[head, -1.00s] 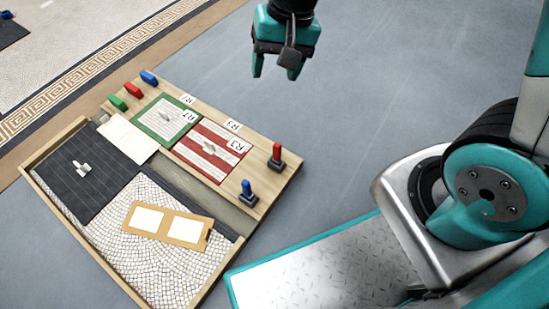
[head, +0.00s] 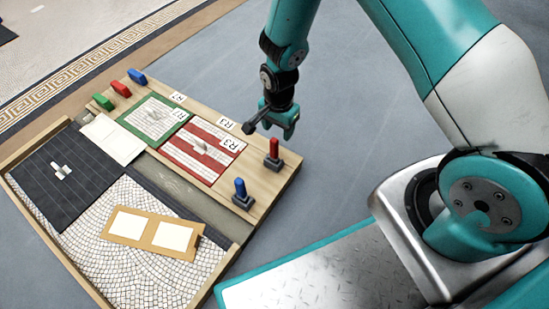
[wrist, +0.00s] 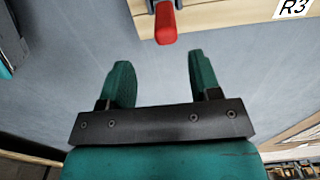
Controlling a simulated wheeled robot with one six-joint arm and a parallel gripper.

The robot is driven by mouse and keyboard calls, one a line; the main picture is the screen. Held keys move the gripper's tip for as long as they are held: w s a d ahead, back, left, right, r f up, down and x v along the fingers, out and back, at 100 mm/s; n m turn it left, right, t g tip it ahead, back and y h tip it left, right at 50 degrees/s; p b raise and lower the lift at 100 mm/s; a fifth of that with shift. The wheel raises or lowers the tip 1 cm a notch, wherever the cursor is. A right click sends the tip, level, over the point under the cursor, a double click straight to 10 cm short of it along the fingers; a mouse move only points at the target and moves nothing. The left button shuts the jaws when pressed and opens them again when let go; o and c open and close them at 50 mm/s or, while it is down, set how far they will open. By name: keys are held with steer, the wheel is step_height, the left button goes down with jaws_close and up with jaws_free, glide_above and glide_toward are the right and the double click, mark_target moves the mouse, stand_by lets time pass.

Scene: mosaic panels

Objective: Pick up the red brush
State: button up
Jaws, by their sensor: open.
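A red upright handle on a dark grey base (head: 274,150) stands at the right end of the wooden board; it looks like the red brush. It also shows in the wrist view as a red tip (wrist: 165,24), just ahead of and between the fingertips. My gripper (head: 282,124) is open and empty, just behind and above it, and apart from it. In the wrist view both teal fingers (wrist: 160,64) are spread with floor between them. Another red piece (head: 121,89) lies at the board's far left end.
A similar blue handle on a base (head: 240,190) stands close by. Green (head: 103,101) and blue (head: 137,76) pieces flank the far red one. A red-bordered panel (head: 184,159), a green-bordered panel (head: 130,118) and label cards share the board. Floor behind is clear.

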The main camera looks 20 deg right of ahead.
mark_target(274, 139)
step_height(274, 139, down, 3)
steer(key=shift+r+b, duration=0.15)
steer(key=shift+b, duration=0.35)
steer(key=f+b, duration=0.2)
steer(key=a+f+b, duration=0.1)
steer(key=f+b, duration=0.2)
steer(key=shift+w+f, duration=0.1)
steer(key=shift+c, duration=0.2)
steer(key=c, duration=1)
